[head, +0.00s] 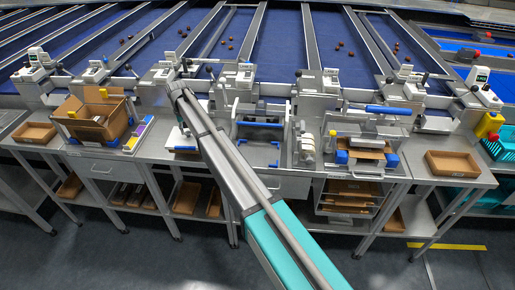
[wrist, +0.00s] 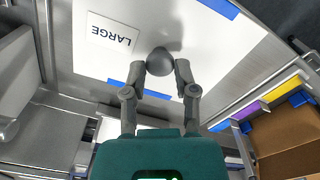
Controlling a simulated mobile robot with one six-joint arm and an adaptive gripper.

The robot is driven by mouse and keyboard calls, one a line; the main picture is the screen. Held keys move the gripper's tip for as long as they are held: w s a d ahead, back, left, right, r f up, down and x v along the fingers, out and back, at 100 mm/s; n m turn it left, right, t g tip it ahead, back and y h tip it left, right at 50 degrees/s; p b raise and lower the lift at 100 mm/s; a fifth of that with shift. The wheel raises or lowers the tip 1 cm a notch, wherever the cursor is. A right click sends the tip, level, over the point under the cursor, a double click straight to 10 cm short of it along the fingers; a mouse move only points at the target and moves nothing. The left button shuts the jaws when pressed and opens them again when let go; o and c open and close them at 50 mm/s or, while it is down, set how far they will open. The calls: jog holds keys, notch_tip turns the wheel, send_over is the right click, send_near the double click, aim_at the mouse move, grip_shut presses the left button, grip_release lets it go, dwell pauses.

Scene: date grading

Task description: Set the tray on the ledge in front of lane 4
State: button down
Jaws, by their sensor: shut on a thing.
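My gripper (wrist: 160,75) is shut on a dark grey round thing (wrist: 160,61), a ball or knob, above a white panel (wrist: 92,58) marked LARGE with blue strips. I cannot tell whether the round thing is fixed to the panel. Shallow brown trays stand on the ledge, one at the far left (head: 35,133) and one at the right (head: 452,164). I cannot tell from the frames which is the task's tray, and no lane number is legible.
A cardboard box (head: 98,116) stands left of my arm; it also shows in the wrist view (wrist: 285,140). A blue-handled frame (head: 259,128) is right of my arm. Blue lanes (head: 281,45) holding several brown dates run behind. A teal basket (head: 503,148) is far right.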

aim_at(188, 132)
jog(key=shift+f+b, duration=1.6)
dwell(0.6)
jog(key=shift+c, duration=1.6)
grip_release()
jog(key=shift+r, duration=0.1)
jog(key=shift+r+p, duration=4.45)
jog(key=shift+p, duration=0.15)
jog(key=shift+d, duration=0.1)
